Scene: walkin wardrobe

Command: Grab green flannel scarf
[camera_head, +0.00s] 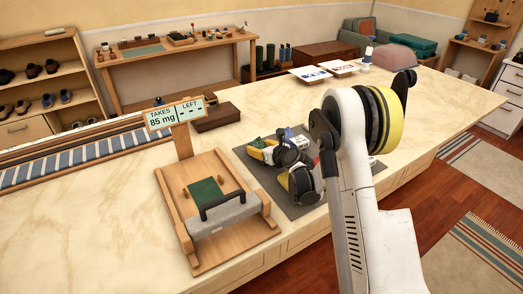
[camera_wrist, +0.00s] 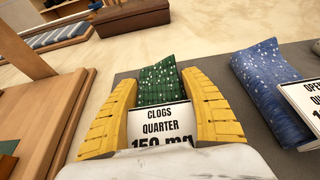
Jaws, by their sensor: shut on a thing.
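The green flannel scarf (camera_wrist: 158,82) is a dark green, white-flecked piece in the wrist view, standing up between the two yellow fingers of my gripper (camera_wrist: 159,90). My gripper is shut on it, over the dark grey mat. A white card (camera_wrist: 160,125) reading "CLOGS QUARTER 150 mg" is in front of the scarf and hides its lower part. In the head view my gripper (camera_head: 280,163) is over the mat and mostly hides the scarf.
A blue flecked cloth (camera_wrist: 268,95) with its own card lies right of my gripper on the mat (camera_head: 312,207). Left is a wooden stand (camera_head: 180,235) with a grey handled block, a green patch and a sign (camera_head: 174,113). A brown box (camera_head: 217,117) sits behind.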

